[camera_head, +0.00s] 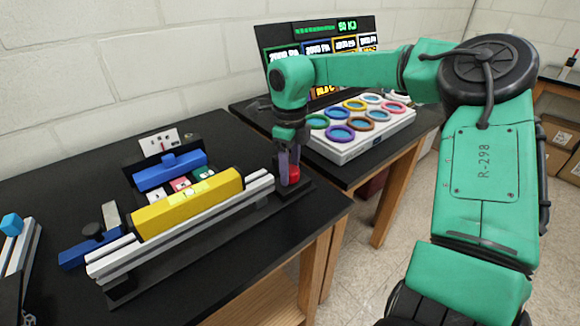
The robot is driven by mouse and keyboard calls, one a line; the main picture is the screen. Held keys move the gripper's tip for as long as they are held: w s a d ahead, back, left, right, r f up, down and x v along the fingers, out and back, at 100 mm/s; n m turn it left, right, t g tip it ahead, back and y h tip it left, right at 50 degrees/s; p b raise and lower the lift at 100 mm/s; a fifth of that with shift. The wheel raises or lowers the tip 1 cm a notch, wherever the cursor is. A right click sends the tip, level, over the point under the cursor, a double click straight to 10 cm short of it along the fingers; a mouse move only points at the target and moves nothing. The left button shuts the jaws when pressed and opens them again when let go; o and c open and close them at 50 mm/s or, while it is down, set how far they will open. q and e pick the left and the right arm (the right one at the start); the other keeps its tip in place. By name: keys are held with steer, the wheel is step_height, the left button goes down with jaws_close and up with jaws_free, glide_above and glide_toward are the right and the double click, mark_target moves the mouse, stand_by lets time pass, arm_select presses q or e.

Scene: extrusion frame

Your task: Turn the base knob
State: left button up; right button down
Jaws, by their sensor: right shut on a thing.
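The extrusion frame lies on the black table, with silver rails (180,232) and a yellow block (188,204) on top. A red knob (294,174) sits on the dark base at the right end of the rails. My right gripper (290,172) points down and is shut on the red knob. Its fingers hide part of the knob. My left gripper is not in view.
A blue block (170,171) and small coloured tiles lie behind the yellow block. A blue clamp piece (90,247) is at the left end. A white tray of coloured rings (358,132) and a display screen (330,38) stand on the farther table.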

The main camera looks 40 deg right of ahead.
steer(key=shift+w+r+n, duration=0.1)
steer(key=shift+r+n, duration=0.05)
steer(key=shift+n, duration=1.05)
steer(key=shift+c, duration=1.3)
jaws_free()
step_height(320, 180, up, 14)
steer(key=shift+r+p, duration=0.25)
steer(key=shift+p, duration=0.05)
